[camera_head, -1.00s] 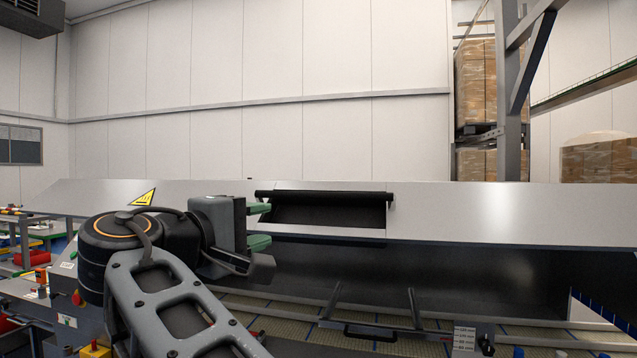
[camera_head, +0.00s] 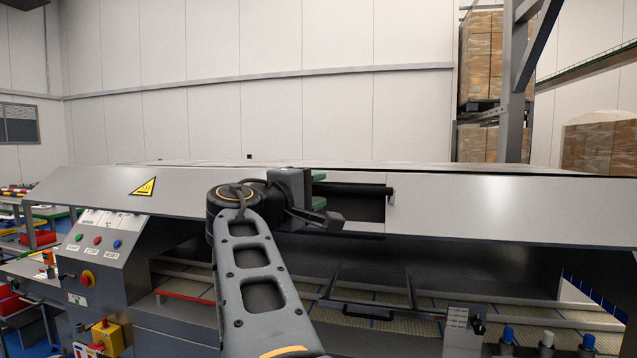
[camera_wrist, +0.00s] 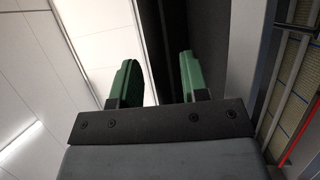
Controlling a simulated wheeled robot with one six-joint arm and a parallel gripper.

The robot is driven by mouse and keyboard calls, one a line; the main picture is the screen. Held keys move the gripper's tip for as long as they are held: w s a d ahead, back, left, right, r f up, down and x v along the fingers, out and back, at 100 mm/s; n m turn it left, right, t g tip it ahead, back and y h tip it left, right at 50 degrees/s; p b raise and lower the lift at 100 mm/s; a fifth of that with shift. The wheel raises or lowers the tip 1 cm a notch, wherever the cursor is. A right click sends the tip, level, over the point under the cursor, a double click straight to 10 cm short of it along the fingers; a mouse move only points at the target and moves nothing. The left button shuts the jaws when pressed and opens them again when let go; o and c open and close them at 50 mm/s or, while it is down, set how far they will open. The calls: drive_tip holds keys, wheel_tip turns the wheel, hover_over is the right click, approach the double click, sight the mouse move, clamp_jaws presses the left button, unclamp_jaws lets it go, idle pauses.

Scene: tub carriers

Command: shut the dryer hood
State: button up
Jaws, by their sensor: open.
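The dryer hood (camera_head: 480,205) is a long silver cover across the middle of the head view, with a yellow warning triangle at its left. It is still raised, with an open gap between its lower edge and the belt. Its black handle bar (camera_head: 362,190) runs across a dark recess in the front panel. My gripper (camera_head: 321,190) is at the left part of the bar, its green fingers one above the other. In the wrist view my gripper (camera_wrist: 158,62) is open, with the dark bar (camera_wrist: 155,35) running between the fingers. Whether they touch it is unclear.
A control panel (camera_head: 108,240) with coloured buttons stands at the left, under the hood's end. A tan belt (camera_head: 400,298) with a black-handled frame lies beneath the hood. Blue-topped posts (camera_head: 545,341) stand at the lower right. Wrapped boxes are stacked behind.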

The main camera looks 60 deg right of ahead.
drive_tip(key=shift+s+d, duration=0.1)
drive_tip(key=shift+d, duration=0.45)
clamp_jaws()
